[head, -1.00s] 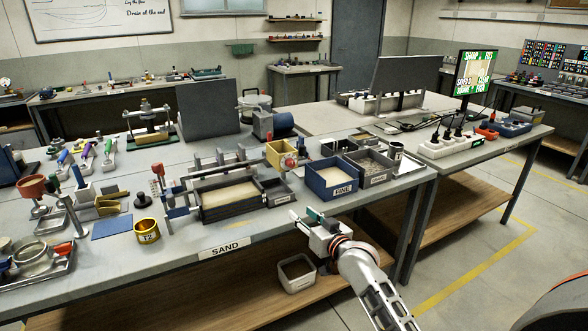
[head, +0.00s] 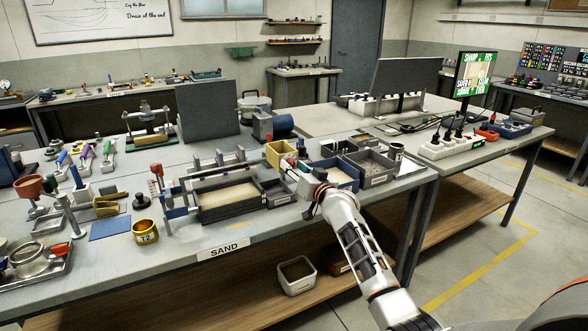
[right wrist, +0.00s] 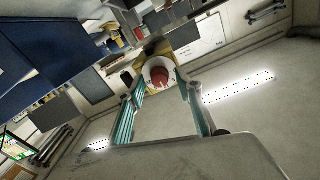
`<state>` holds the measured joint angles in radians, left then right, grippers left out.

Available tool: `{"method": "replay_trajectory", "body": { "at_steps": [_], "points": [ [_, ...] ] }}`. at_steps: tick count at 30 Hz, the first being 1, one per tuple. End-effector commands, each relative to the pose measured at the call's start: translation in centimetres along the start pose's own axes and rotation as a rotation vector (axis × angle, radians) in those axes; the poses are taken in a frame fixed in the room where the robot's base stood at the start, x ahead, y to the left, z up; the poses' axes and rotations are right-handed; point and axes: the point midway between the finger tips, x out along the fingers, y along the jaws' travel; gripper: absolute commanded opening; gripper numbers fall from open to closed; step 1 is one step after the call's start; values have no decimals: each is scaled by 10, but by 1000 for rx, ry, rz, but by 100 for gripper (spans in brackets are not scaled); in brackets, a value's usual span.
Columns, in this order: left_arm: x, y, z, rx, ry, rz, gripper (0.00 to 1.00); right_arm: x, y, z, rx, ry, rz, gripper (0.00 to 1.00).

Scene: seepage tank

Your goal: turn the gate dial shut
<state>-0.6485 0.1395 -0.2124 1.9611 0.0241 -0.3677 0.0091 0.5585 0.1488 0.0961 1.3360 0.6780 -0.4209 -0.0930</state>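The gate dial, a red knob on a pale round plate, sits on the front of a yellow box (head: 277,150) on the sand bench. In the right wrist view the dial (right wrist: 160,77) lies straight ahead, between the two teal fingertips. In the right wrist view my right gripper (right wrist: 157,82) is open, with a finger on each side of the dial. I cannot tell whether either finger touches it. My left gripper is not in view.
A sand tray (head: 228,207) stands left of the box. Blue and grey sand bins (head: 375,181) stand close on the right of my right gripper. A brass T2 cup (head: 145,238) is at the front left. A blue mat (head: 110,228) lies beside it.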

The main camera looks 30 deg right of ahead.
Motion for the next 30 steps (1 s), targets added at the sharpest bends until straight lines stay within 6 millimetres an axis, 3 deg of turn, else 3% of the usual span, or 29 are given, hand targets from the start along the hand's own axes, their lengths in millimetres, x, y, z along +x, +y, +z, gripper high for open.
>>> {"method": "replay_trajectory", "body": {
  "at_steps": [9, 10, 14, 30],
  "points": [
    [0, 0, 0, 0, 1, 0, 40, 4, 0, 0, -2, 0, 0, 35],
    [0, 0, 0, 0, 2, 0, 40, 4, 0, 0, -2, 0, 0, 33],
    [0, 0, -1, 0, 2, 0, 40, 3, 0, 0, -1, 0, 0, 0],
    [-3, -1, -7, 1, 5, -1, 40, 3, 0, -1, -112, -1, 0, 0]
  ]
}}
